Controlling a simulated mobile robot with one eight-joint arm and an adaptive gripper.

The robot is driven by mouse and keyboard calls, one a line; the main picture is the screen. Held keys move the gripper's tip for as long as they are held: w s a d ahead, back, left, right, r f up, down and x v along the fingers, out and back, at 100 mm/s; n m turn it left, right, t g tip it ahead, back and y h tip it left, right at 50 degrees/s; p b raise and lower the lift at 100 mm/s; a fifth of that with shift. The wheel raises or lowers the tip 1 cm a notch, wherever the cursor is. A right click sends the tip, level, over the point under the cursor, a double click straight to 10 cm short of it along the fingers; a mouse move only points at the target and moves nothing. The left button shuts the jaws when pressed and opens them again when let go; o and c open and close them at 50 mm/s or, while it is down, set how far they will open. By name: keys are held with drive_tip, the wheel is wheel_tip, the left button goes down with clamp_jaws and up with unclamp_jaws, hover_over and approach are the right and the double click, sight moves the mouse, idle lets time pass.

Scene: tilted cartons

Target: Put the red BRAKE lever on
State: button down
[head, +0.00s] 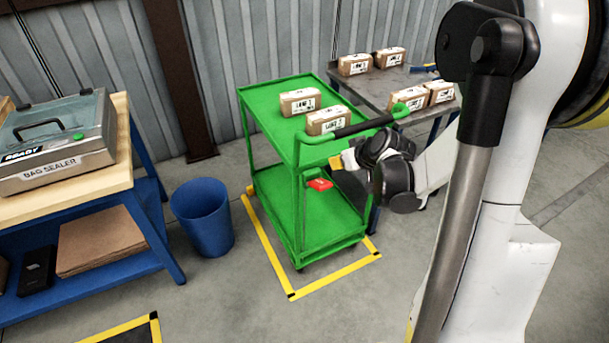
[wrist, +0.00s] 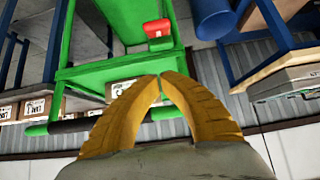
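The red BRAKE lever (head: 319,184) is on the near right side of the green cart (head: 300,148), between its two shelves. In the wrist view, which is upside down, the red lever (wrist: 158,29) sits on a green part beyond my fingertips. My gripper (head: 338,163) is beside the cart, under the push handle and close to the lever, apart from it. In the wrist view the yellow fingers of my gripper (wrist: 160,77) come together at their tips with nothing between them. The lever's exact tilt is too small to tell.
Two cartons (head: 300,102) stand on the cart top. The black push handle (head: 364,126) is above my gripper. A grey table (head: 376,84) with several cartons stands behind right. A blue bin (head: 203,217) and a bench with a bag sealer (head: 58,143) are left. Yellow tape surrounds the cart.

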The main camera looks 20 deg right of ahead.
drive_tip(key=shift+d+f, duration=0.15)
drive_tip(key=shift+d, duration=0.05)
drive_tip(key=shift+w, duration=0.1)
drive_tip(key=b, duration=0.5)
hover_over(326, 182)
drive_tip(key=w, duration=0.2)
wheel_tip(326, 182, down, 7)
drive_tip(key=shift+s+a+f, duration=0.1)
drive_tip(key=shift+s+f, duration=0.05)
drive_tip(key=shift+f, duration=0.05)
drive_tip(key=shift+s+f+b, duration=0.45)
drive_tip(key=shift+s+f, duration=0.2)
drive_tip(key=shift+f, duration=0.35)
drive_tip(key=shift+s+f, duration=0.4)
drive_tip(key=shift+f, duration=0.05)
